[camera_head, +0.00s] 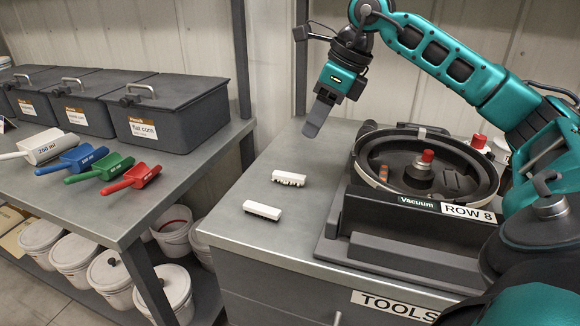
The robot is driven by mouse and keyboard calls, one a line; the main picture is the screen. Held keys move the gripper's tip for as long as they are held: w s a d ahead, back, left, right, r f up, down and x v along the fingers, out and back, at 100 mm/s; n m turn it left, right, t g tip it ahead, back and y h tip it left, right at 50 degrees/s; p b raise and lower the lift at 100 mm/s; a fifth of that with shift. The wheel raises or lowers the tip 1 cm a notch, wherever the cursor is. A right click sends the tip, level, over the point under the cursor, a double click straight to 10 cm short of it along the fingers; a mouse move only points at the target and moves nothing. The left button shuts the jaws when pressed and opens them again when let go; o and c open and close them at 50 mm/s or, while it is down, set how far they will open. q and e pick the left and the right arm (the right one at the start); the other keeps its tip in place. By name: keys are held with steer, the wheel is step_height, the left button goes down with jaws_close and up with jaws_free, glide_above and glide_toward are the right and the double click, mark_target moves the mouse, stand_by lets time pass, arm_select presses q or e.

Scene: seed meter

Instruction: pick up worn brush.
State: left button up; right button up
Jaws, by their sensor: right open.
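Two small brushes with white backs lie on the grey cabinet top, left of the round seed meter. The farther brush (289,178) has short, ragged, uneven bristles and looks like the worn one. The nearer brush (262,210) has a fuller, even row of dark bristles. My right gripper (318,116) is open and empty, pointing down above the back of the cabinet top. It is higher than the worn brush and to its upper right, apart from both brushes. My left gripper is not in view.
The seed meter (358,160) with a red-topped knob sits in a dark "Vacuum" holder (400,218) right of the brushes. A shelf at left holds dark lidded bins (170,125) and several coloured scoops (130,178). White buckets (75,255) stand below. The cabinet top around the brushes is clear.

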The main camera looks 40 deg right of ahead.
steer(key=b, duration=0.1)
glide_toward(289, 175)
steer(key=shift+w+f, duration=0.7)
steer(key=shift+f, duration=0.3)
steer(key=shift+w+f, duration=0.2)
steer(key=shift+f, duration=0.3)
steer(key=x, duration=0.3)
steer(key=b+x, duration=0.1)
steer(key=shift+s+a+f, duration=0.25)
steer(key=shift+a+f, duration=0.1)
steer(key=shift+f, duration=0.1)
steer(key=shift+w+f, duration=0.1)
steer(key=shift+f, duration=0.1)
steer(key=c, duration=0.6)
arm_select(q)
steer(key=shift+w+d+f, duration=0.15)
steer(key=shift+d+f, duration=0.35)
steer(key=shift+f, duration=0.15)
arm_select(e)
jaws_close()
